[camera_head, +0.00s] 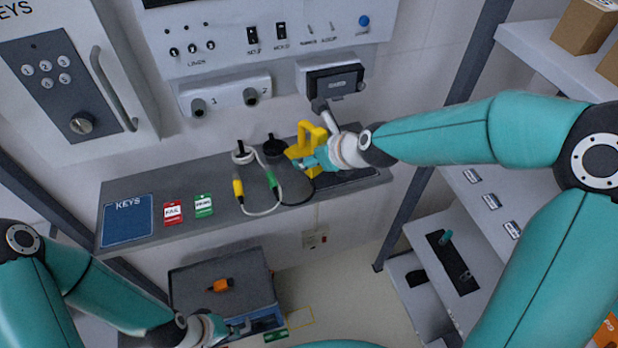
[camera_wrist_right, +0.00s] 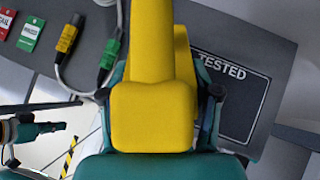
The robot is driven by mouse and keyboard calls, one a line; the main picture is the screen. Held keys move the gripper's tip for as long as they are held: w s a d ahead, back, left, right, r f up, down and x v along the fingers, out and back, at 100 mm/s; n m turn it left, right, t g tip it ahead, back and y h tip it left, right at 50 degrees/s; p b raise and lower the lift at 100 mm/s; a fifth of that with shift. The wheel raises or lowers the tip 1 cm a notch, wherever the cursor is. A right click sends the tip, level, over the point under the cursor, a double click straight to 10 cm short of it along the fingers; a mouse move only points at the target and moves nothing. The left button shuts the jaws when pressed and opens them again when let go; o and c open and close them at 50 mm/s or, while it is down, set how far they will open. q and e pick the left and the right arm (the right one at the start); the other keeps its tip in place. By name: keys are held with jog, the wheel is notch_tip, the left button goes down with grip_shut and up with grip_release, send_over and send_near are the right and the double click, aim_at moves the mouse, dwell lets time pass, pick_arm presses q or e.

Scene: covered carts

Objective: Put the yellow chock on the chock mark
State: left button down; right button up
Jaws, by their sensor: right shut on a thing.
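The yellow chock (camera_head: 308,135) is over the right part of the grey shelf in the head view. My right gripper (camera_head: 312,160) is shut on it. In the right wrist view the chock (camera_wrist_right: 153,118) fills the middle, between the fingers of my right gripper (camera_wrist_right: 160,95). I cannot tell whether it touches the shelf. A thin yellow outline (camera_head: 300,317) lies on the floor beside the covered cart; I cannot tell if it is the chock mark. My left gripper (camera_head: 238,328) is low, by the cart's front, its fingers too small to read.
The grey shelf (camera_head: 130,185) holds a blue KEYS mat (camera_head: 127,219), red and green tags, and cables with yellow and green plugs. A dark TESTED mat (camera_wrist_right: 235,95) lies beside the chock. The grey cart (camera_head: 195,285) bears an orange item (camera_head: 222,285). White shelves stand right.

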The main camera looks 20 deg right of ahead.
aim_at(312, 180)
jog(key=shift+f+b, duration=2.4)
jog(key=shift+f, duration=0.5)
jog(key=shift+r, duration=0.15)
jog(key=o, duration=1)
jog(key=shift+f, duration=0.2)
jog(key=o, duration=0.4)
jog(key=shift+o, duration=0.2)
jog(key=shift+r, duration=0.15)
